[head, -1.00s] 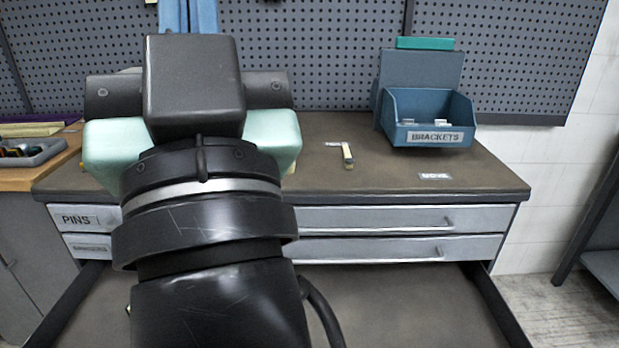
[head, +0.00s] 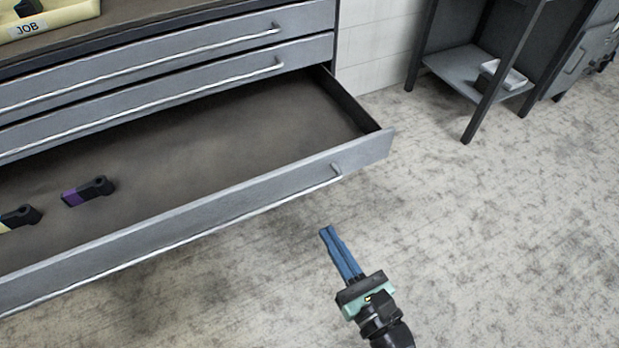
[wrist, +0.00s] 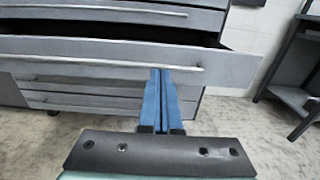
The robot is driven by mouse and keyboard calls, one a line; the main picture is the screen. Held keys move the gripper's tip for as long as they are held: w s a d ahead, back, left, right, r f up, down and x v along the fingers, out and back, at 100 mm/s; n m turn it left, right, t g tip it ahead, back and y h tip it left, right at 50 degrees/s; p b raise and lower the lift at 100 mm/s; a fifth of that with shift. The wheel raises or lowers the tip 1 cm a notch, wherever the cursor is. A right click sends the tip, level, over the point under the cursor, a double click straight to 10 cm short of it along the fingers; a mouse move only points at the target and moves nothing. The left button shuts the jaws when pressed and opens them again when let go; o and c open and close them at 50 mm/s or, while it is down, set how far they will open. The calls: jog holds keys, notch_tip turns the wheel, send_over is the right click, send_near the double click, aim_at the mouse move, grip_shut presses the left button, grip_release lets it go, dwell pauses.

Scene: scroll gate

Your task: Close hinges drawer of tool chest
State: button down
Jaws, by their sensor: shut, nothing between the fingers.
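A grey tool chest stands at the left in the head view, and its lower visible drawer (head: 212,214) is pulled well out. The drawer has a long bar handle across its front. Its label is not visible, so I cannot tell whether it is the hinges drawer. My gripper (head: 327,232) has its blue fingers shut and empty, in front of the drawer's right end and apart from it in the head view. In the wrist view the fingers (wrist: 160,75) point at the open drawer's front (wrist: 90,58), with the tips overlapping the handle; contact is unclear.
Two shut drawers (head: 170,60) lie above the open one. Two dark hinge-like pieces, one with a purple band (head: 88,191), lie inside it. A yellow JOB tray (head: 50,18) sits on top. A dark shelf stand (head: 475,75) is at the back right. Floor at right is clear.

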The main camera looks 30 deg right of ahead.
aim_at(290, 171)
jog(key=w+b, duration=0.2)
jog(key=w, duration=1.2)
jog(key=shift+d, duration=0.2)
jog(key=shift+w, duration=0.1)
